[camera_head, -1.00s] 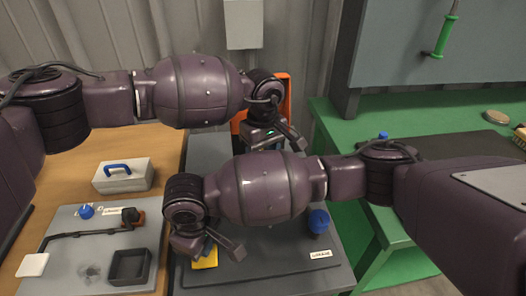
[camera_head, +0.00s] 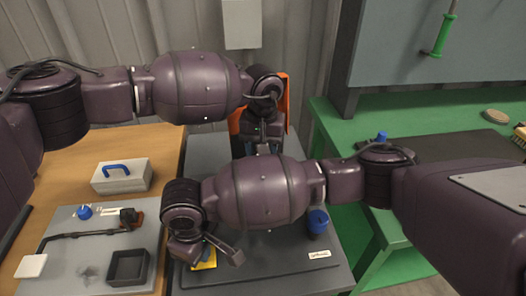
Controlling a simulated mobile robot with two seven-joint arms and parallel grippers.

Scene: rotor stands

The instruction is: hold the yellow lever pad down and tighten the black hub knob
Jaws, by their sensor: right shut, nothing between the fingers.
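The yellow lever pad (camera_head: 206,262) shows at the front left of the dark stand plate (camera_head: 270,280), partly covered by my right gripper. My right gripper (camera_head: 212,256) is shut and empty, just over the pad; I cannot tell whether it touches it. No black hub knob can be made out on this stand; my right arm hides the middle of the plate. My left gripper (camera_head: 262,143) is farther back, in front of an orange part (camera_head: 284,98). Its fingers are dark and partly hidden, so their opening is unclear.
A grey plate (camera_head: 60,270) on the left carries a white pad (camera_head: 31,266), a black lever and a black tray (camera_head: 128,267). A grey box with a blue handle (camera_head: 122,169) stands behind it. A blue knob (camera_head: 318,221) stands on the dark plate's right. A green bench (camera_head: 345,135) is at right.

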